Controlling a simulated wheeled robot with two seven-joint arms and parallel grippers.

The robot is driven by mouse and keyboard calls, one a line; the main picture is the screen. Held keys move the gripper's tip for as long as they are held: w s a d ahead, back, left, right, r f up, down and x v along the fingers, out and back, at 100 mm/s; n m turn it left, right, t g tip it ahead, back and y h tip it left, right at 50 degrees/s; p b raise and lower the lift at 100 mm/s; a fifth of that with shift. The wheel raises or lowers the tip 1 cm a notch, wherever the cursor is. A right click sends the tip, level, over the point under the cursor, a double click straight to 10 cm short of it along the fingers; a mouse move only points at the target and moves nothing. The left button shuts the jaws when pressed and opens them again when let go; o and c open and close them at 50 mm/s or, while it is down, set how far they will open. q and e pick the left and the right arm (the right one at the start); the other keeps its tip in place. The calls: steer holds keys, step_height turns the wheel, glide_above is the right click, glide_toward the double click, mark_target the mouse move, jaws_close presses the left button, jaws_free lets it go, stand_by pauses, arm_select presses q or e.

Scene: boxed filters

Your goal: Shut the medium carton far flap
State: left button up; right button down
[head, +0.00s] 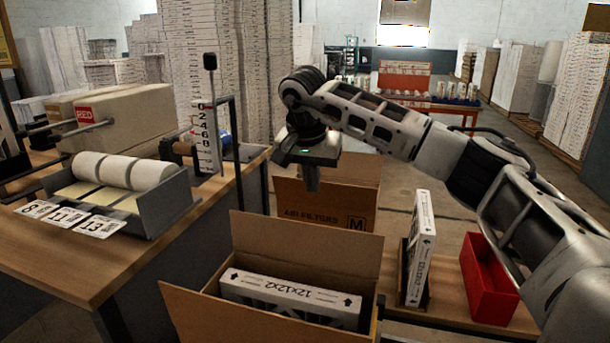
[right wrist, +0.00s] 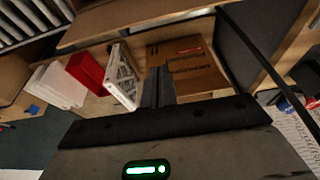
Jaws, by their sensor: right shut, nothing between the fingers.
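A brown carton marked M (head: 325,208) stands behind the front carton in the head view. A lighter cardboard panel (head: 358,170) rises behind its printed face, partly hidden by my gripper. My right gripper (head: 312,182) points down over the left part of this carton, with its fingers together and empty. Whether the fingertips touch the cardboard I cannot tell. In the right wrist view the closed fingers (right wrist: 158,86) show beside a printed brown cardboard face (right wrist: 195,72). My left gripper is not in view.
An open front carton (head: 305,245) holds a white 12x12x2 box (head: 290,292). To its right are an upright white filter box (head: 420,250) and a red bin (head: 490,280). A bench with a roller stand (head: 175,215) and a tall gauge post (head: 213,120) is on the left.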

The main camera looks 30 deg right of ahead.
mark_target(302, 244)
arm_select(q)
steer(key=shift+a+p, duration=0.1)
steer(key=shift+p, duration=0.5)
arm_select(e)
step_height(302, 244, down, 6)
steer(key=s+a, duration=0.1)
steer(key=shift+a, duration=0.3)
steer(key=shift+s+f, duration=0.1)
steer(key=shift+a, duration=0.1)
